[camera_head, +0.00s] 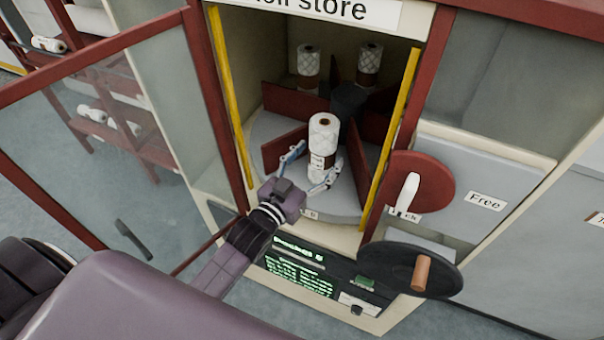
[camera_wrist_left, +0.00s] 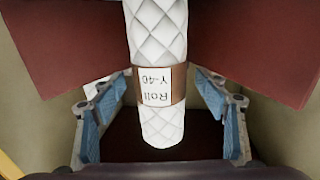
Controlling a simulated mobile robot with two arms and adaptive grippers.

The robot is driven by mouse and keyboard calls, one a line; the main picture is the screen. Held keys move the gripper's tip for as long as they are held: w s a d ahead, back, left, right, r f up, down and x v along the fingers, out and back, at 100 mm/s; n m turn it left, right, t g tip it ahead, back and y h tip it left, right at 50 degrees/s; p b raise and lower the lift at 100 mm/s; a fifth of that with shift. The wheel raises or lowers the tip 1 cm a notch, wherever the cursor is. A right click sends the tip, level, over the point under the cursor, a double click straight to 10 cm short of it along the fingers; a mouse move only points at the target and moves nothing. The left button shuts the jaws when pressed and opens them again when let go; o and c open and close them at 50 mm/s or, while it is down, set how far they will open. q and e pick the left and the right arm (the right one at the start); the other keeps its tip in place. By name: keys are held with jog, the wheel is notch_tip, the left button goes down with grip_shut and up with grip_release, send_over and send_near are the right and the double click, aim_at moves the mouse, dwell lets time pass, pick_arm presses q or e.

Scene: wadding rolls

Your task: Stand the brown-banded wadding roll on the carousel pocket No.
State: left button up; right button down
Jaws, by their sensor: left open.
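A white quilted wadding roll with a brown band (camera_head: 323,135) stands upright on the grey carousel (camera_head: 345,203) in the front pocket, between red dividers. In the left wrist view the roll (camera_wrist_left: 158,32) shows a label reading "Roll Y-40", upside down there. My left gripper (camera_head: 308,170) reaches in through the store opening. Its blue-padded fingers (camera_wrist_left: 162,112) are open, one on each side of the roll, with gaps visible between pads and roll. My right gripper is not in view.
Two more banded rolls stand in rear pockets, at left (camera_head: 308,62) and right (camera_head: 369,60). Yellow strips (camera_head: 232,95) edge the opening. A glass door (camera_head: 110,130) stands open at left. A red disc with a white lever (camera_head: 430,180) and a black handwheel (camera_head: 400,270) are at right.

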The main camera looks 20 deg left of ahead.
pick_arm(q)
jog(key=s+a, duration=0.1)
jog(key=s, duration=0.8)
jog(key=shift+s+a, duration=0.4)
jog(key=s+f+g+y, duration=0.2)
jog(key=s+f+g, duration=0.2)
jog(key=f+g, duration=0.3)
jog(key=s+a+f+g+y, duration=0.1)
jog(key=s+f+g, duration=0.2)
jog(key=s, duration=0.5)
jog(key=s+f+g, duration=0.2)
jog(key=s+g, duration=0.2)
jog(key=s, duration=0.3)
notch_tip(320, 180, down, 26)
jog(key=s+g, duration=0.1)
jog(key=s, duration=0.1)
jog(key=s+a+f+g, duration=0.1)
jog(key=s+a+f, duration=0.2)
jog(key=s+f, duration=1.3)
jog(key=shift+s+f+g, duration=0.3)
jog(key=shift+s+f, duration=0.05)
jog(key=shift+s, duration=0.45)
